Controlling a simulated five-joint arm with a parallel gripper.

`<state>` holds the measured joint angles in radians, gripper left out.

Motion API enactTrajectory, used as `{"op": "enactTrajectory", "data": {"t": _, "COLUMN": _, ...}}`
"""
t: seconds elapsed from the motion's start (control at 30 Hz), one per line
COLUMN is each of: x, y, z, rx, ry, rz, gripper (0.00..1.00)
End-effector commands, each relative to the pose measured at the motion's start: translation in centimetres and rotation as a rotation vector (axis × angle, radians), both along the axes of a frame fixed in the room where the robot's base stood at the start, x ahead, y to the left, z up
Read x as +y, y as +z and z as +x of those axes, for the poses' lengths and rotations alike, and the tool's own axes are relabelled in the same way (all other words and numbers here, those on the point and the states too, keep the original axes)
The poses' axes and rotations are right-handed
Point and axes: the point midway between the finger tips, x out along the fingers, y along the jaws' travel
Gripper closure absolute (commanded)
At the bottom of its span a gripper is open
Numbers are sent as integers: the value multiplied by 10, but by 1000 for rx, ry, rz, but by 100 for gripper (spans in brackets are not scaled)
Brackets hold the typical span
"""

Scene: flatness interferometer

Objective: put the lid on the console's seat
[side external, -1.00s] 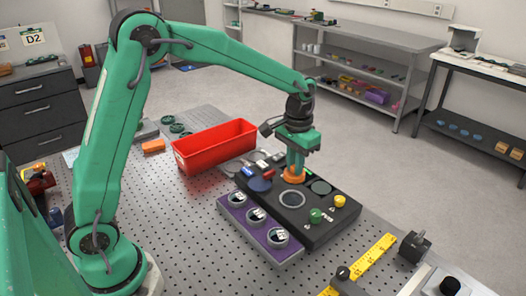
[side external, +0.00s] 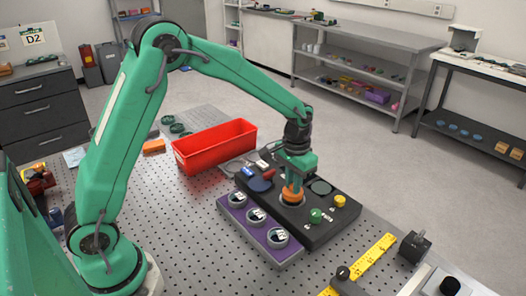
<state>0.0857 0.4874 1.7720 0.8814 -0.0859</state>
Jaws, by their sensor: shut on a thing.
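The black console (side external: 318,233) stands on the perforated table. My gripper (side external: 292,184) points down over the middle of the console and is shut on the orange lid (side external: 292,196). The lid is low over the console's ringed round seat and hides most of it. I cannot tell whether the lid touches the seat. A dark green disc (side external: 321,187) lies just right of the lid on the console.
A green knob (side external: 315,215) and a yellow knob (side external: 339,201) stand near the lid. A purple block with several round gauges (side external: 278,237) lies along the console's front. A red bin (side external: 214,146) stands behind. A yellow ruler (side external: 370,259) lies at the right.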

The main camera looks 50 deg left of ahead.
Motion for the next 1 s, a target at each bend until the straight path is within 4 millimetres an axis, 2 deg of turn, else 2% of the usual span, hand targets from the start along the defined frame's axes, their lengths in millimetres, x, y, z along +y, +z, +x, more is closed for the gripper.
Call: {"op": "enactTrajectory", "data": {"t": 1.0, "x": 0, "y": -10, "z": 0, "rx": 2, "ry": 0, "rz": 0, "gripper": 100}}
